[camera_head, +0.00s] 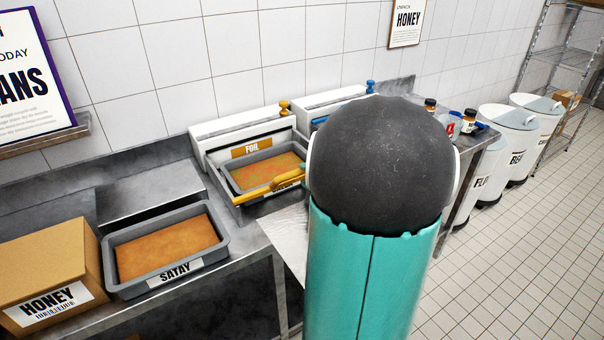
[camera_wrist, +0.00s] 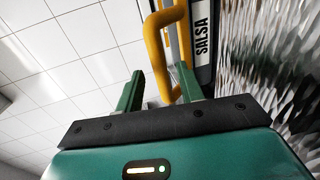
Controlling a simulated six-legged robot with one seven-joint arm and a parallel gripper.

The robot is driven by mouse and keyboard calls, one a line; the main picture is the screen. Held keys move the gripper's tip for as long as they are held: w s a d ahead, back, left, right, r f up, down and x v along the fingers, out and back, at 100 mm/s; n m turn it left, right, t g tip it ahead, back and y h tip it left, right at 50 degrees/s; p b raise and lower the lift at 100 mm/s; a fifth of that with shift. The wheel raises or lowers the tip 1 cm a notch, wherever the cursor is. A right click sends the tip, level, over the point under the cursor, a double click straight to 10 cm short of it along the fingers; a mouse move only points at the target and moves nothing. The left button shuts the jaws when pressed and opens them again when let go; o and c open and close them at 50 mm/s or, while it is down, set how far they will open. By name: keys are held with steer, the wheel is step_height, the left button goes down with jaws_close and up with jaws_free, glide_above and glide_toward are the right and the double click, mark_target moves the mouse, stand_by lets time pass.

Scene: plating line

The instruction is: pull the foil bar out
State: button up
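The yellow foil bar (camera_head: 268,190) runs along the front of the white foil dispenser (camera_head: 212,142), which has a FOIL label and a yellow knob. In the wrist view the yellow bar's bent handle (camera_wrist: 155,55) reaches down between the green fingers of my gripper (camera_wrist: 158,88). The fingers stand apart, one on each side of the handle, with visible gaps. I cannot tell whether either finger touches it. A sheet of foil (camera_head: 286,238) hangs below the bar; it also shows in the wrist view (camera_wrist: 270,70). My arm hides much of the area to the right.
A grey SALSA tray (camera_head: 228,178) sits behind the bar. A SATAY tray (camera_head: 118,262) and a HONEY box (camera_head: 45,262) stand on the left counter. A second white dispenser (camera_head: 325,100) with a blue knob is partly hidden. White bins (camera_head: 512,125) stand at right, beside open tiled floor.

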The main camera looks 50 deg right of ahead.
steer(key=v, duration=0.9)
steer(key=shift+s+a, duration=0.2)
steer(key=shift+s, duration=0.1)
